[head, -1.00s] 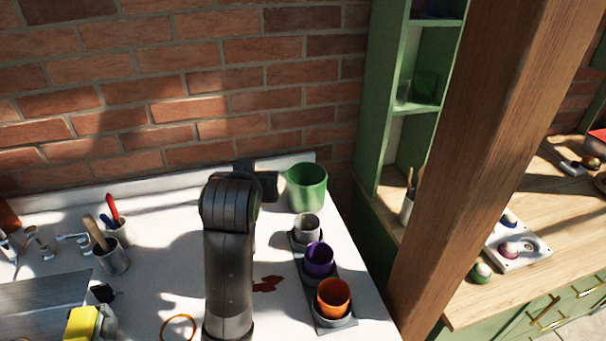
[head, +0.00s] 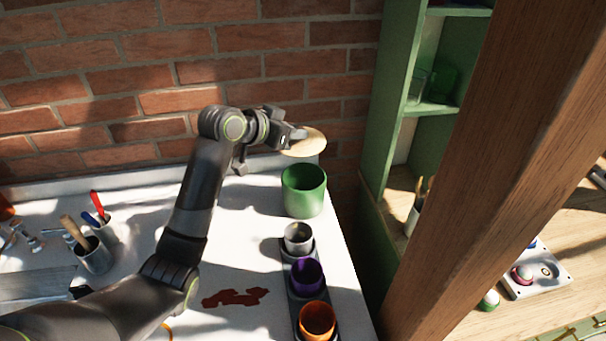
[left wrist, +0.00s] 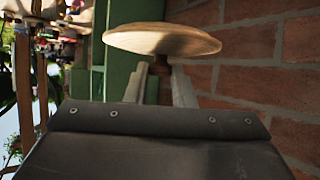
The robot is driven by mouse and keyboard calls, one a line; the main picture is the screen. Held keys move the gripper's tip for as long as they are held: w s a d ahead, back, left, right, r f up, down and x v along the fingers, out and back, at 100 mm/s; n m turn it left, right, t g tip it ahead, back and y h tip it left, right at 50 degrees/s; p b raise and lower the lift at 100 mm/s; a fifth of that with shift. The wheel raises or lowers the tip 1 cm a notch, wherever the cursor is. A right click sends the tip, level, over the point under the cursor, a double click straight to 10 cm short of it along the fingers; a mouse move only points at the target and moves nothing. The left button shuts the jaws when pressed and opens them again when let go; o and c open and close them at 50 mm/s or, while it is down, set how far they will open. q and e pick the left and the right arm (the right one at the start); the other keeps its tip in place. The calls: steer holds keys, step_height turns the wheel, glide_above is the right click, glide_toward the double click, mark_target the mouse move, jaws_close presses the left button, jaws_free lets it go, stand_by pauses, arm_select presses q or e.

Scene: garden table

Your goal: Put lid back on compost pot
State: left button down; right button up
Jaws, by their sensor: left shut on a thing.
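The compost pot (head: 304,196) is green and stands upright at the back right of the white table, its top open. The lid (head: 306,146) is a round, pale wooden disc, held in the air above the pot and slightly behind it, apart from the rim. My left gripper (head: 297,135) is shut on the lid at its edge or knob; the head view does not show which. In the left wrist view the lid (left wrist: 163,40) shows with a dark knob between the fingers (left wrist: 163,85). My right gripper is not in view.
Grey, purple (head: 307,276) and orange (head: 317,321) cups stand in a dark tray in front of the pot. A brick wall (head: 190,75) is close behind. A wooden post (head: 490,160) and green shelf (head: 390,90) stand to the right.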

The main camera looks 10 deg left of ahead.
mark_target(294, 149)
arm_select(q)
steer(key=shift+w+f, duration=0.2)
steer(key=shift+w, duration=0.2)
step_height(294, 149, down, 5)
steer(key=shift+f+p, duration=0.15)
steer(key=shift+p, duration=0.7)
step_height(294, 149, down, 4)
steer(key=shift+f+p, duration=0.25)
steer(key=shift+p, duration=0.2)
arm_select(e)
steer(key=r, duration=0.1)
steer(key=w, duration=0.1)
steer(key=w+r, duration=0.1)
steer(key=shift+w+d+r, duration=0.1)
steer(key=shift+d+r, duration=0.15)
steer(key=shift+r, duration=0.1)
arm_select(q)
steer(key=shift+f, duration=0.2)
steer(key=c, duration=1.2)
jaws_free()
steer(key=shift+c, duration=0.2)
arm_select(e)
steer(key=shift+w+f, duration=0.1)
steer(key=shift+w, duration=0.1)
